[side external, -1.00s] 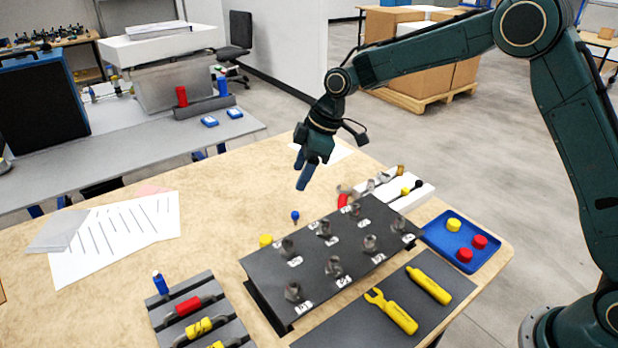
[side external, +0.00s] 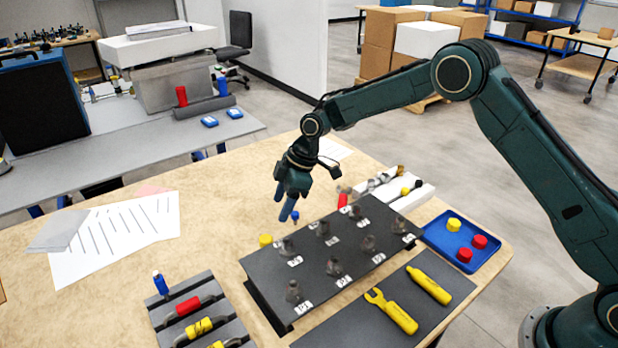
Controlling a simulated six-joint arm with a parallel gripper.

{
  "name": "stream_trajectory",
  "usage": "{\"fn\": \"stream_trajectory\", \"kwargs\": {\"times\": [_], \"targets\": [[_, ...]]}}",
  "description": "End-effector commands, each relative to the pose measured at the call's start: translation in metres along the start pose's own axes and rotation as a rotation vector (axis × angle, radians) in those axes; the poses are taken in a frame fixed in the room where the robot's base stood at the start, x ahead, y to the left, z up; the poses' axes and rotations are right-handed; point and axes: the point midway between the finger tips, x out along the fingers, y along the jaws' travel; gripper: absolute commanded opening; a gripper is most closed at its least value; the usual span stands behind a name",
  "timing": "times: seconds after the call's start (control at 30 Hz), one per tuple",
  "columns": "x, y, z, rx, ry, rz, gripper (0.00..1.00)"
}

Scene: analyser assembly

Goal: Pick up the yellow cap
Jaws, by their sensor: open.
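A small yellow cap (side external: 265,240) sits on the wooden table beside the left rear edge of the black raised plate (side external: 305,262). Another yellow cap (side external: 453,225) lies in the blue tray (side external: 432,238) at the right, with two red caps. My gripper (side external: 282,208) is open and empty. It points down over the table, above and slightly right of the yellow cap by the plate. Its blue fingertips appear just beside a small blue pin (side external: 295,216); whether they touch it I cannot tell.
Several metal fittings with white labels stand on the black plate. A yellow wrench (side external: 390,311) and a yellow handle-like tool (side external: 429,285) lie on a dark mat in front. A grey rack (side external: 205,322) with coloured parts is at the front left.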

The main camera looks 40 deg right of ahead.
Motion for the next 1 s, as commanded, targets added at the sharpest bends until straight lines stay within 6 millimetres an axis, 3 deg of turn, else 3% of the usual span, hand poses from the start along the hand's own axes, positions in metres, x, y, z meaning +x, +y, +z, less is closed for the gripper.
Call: {"fn": "stream_trajectory", "kwargs": {"times": [0.3, 0.77, 1.0], "targets": [[0.045, 0.000, 0.000, -0.001, -0.001, -0.002, 0.57], [0.058, 0.000, 0.000, 0.000, -0.001, 0.000, 0.57], [0.081, 0.000, 0.001, 0.000, -0.001, -0.001, 0.57]]}}
